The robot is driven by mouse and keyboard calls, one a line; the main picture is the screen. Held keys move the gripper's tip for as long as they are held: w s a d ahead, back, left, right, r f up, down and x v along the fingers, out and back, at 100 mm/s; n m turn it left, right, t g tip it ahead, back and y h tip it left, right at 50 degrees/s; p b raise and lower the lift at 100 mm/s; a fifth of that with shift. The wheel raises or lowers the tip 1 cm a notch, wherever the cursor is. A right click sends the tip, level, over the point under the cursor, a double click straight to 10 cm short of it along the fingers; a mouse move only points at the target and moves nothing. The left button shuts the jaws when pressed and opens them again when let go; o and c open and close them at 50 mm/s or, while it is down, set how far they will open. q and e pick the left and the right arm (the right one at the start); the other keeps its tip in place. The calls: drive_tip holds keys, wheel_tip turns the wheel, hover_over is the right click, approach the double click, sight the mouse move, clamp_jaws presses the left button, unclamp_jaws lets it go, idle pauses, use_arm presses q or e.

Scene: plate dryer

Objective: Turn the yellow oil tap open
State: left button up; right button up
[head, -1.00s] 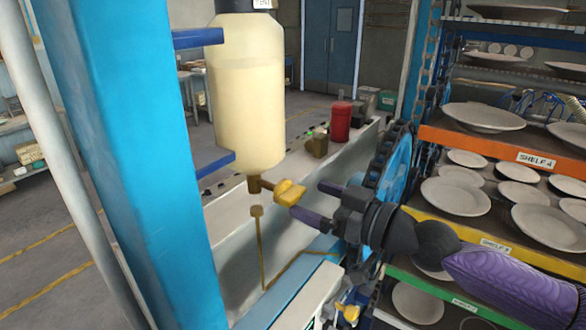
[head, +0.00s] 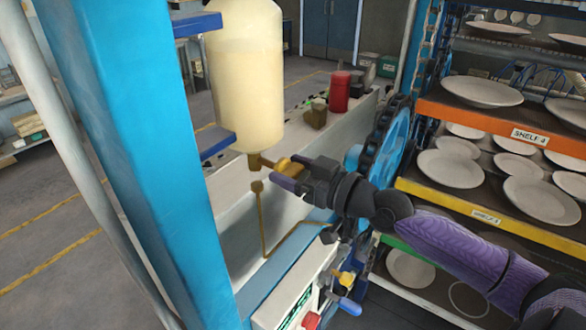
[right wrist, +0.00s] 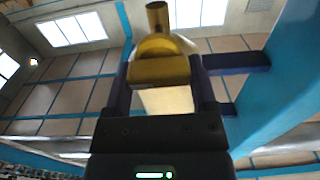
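The yellow oil tap (head: 268,162) sits under the cream oil bottle (head: 245,85), which hangs on blue brackets by a blue post. My right gripper (head: 287,172) is at the tap, reaching in from the right. In the right wrist view, the yellow tap handle (right wrist: 160,70) lies between the two dark purple fingers, one on each side. The fingers stand apart with little gap beside the handle; firm contact cannot be told. In the head view the gripper partly hides the handle. My left gripper is not in view.
A thin brown pipe (head: 262,225) with a cup at its top stands below the tap. A blue toothed wheel (head: 385,140) is close behind my right arm. Plate shelves (head: 480,120) fill the right side. A red canister (head: 339,92) stands on the machine's ledge.

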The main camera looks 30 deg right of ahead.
drive_tip(key=c, duration=0.6)
drive_tip(key=shift+c, duration=0.2)
drive_tip(key=shift+m, duration=0.3)
drive_tip(key=shift+d+m, duration=0.1)
drive_tip(key=shift+m, duration=1)
drive_tip(key=m, duration=0.3)
drive_tip(key=shift+w+d+m+b, duration=0.1)
drive_tip(key=shift+m+b, duration=0.2)
drive_tip(key=shift+b, duration=0.05)
drive_tip(key=m, duration=0.5)
drive_tip(key=shift+d+f+m+p, duration=0.1)
drive_tip(key=shift+m+p, duration=0.2)
drive_tip(key=m+p, duration=0.1)
drive_tip(key=m, duration=0.4)
drive_tip(key=shift+f+m+p, duration=0.2)
drive_tip(key=shift+m+p, duration=0.1)
drive_tip(key=shift+p, duration=0.05)
drive_tip(key=shift+m, duration=0.3)
